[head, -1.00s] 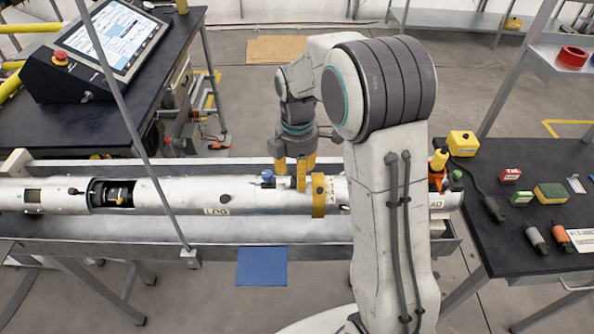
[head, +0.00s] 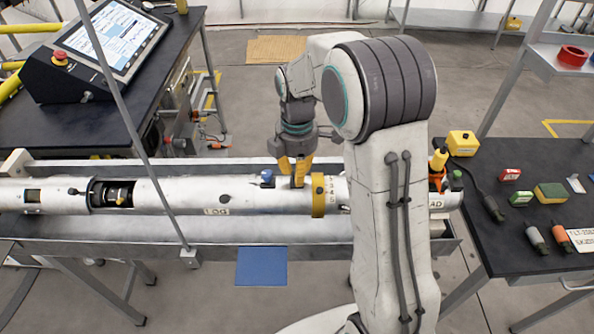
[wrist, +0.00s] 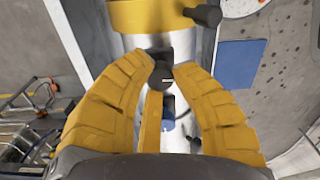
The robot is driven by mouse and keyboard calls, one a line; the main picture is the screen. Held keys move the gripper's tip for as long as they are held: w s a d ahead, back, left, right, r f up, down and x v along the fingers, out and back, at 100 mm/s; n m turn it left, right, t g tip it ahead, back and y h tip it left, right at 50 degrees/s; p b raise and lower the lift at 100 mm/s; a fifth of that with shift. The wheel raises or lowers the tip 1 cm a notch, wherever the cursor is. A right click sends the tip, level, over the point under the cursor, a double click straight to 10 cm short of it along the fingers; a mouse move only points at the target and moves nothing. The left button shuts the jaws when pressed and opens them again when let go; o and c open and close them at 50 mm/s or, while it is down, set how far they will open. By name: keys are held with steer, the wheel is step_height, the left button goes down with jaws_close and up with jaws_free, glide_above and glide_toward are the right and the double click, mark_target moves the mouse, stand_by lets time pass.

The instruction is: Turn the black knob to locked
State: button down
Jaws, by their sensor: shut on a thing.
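The black knob (wrist: 162,73) stands on the silver tube (wrist: 143,42), between my fingertips in the wrist view. My gripper (wrist: 162,68) is shut on it, with yellow fingers on its left and right sides and a third finger below. In the head view my gripper (head: 298,184) reaches down onto the top of the tube (head: 180,192), just left of a yellow collar (head: 318,196). The knob is hidden behind the fingers there. A white mark shows on the knob, but I cannot read a locked marking.
A blue fitting (head: 267,177) stands on the tube close left of my gripper. The yellow collar carries a dark peg (wrist: 205,15). A black table (head: 520,190) with small items is at the right.

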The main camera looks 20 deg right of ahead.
steer(key=m, duration=0.4)
steer(key=shift+b, duration=0.35)
steer(key=m, duration=0.4)
steer(key=shift+f+m, duration=0.1)
steer(key=shift+m, duration=0.2)
steer(key=m+b, duration=0.1)
steer(key=m, duration=0.3)
steer(key=shift+m, duration=2.5)
steer(key=c, duration=1)
jaws_free()
